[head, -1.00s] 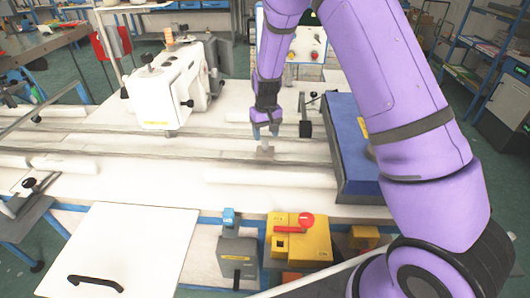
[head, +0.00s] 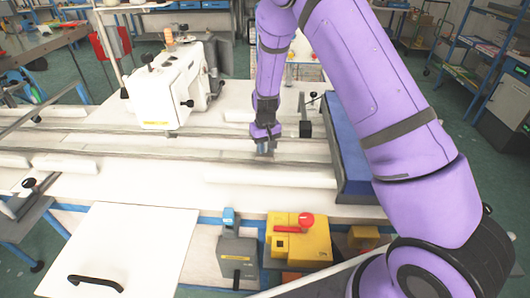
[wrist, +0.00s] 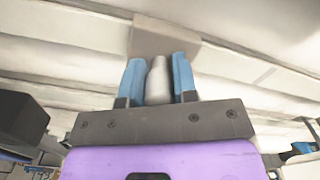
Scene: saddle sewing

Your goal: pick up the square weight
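The square weight (wrist: 165,37) is a pale grey block with a rounded grey knob standing up from it. In the wrist view the block lies just beyond my fingertips, on the white table. My gripper (wrist: 159,75) has blue fingers on both sides of the knob, close against it. In the head view my gripper (head: 265,147) points down at the middle of the table with its fingers close together. My fingers hide most of the weight there.
A white sewing machine (head: 167,92) stands to the left of my gripper. A blue-topped box (head: 350,150) is close on the right, with a small dark clamp (head: 306,128) beside it. A yellow box with a red knob (head: 298,242) is at the front edge.

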